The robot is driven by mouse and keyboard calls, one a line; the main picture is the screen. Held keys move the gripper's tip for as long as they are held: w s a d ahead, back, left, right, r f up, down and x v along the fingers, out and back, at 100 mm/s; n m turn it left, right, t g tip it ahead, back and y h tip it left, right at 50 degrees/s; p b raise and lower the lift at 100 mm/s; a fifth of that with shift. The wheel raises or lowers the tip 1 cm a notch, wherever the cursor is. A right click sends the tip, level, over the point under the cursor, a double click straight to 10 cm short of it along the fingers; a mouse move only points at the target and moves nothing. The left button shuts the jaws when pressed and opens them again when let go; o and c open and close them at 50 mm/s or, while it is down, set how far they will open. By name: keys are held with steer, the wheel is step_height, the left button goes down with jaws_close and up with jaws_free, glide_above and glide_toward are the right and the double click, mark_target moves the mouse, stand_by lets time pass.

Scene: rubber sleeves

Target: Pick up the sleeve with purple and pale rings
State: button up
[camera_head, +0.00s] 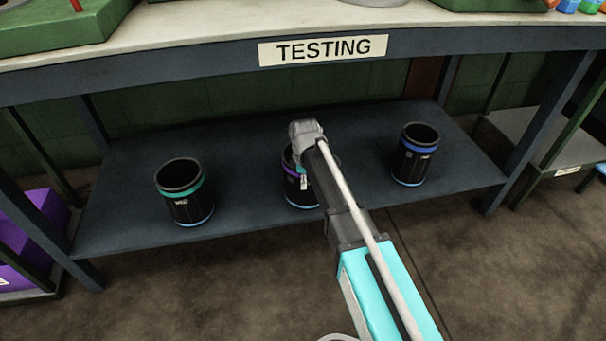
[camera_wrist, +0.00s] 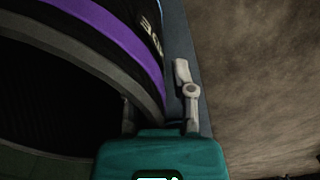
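The sleeve with a purple ring (camera_head: 290,170) is a black, open-topped cylinder standing on the middle of the lower shelf. It has a pale blue ring (camera_head: 300,206) near its base. My arm hides its right side in the head view. In the wrist view its purple band (camera_wrist: 110,35), grey rim and dark opening fill the left. My gripper (camera_wrist: 158,100) is at the rim. One finger stands outside the wall with a small gap; the other is mostly hidden behind the rim. The gripper looks open around the wall.
A sleeve with teal and blue rings (camera_head: 184,194) stands to the left on the shelf. A sleeve with blue rings (camera_head: 415,155) stands to the right. The TESTING bench top (camera_head: 200,35) overhangs the shelf (camera_head: 240,225). Purple boxes (camera_head: 35,225) are at the far left.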

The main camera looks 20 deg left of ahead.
jaws_close()
steer(key=shift+r, duration=0.15)
step_height(320, 180, up, 3)
steer(key=p, duration=0.3)
steer(key=shift+r+p, duration=0.15)
steer(key=shift+p, duration=0.15)
steer(key=s+d+r+p, duration=0.7)
steer(key=s+r+p, duration=0.2)
steer(key=s, duration=0.2)
steer(key=shift+s+d+r, duration=0.2)
steer(key=shift+s+d, duration=0.1)
steer(key=shift+s, duration=0.1)
stand_by(0.5)
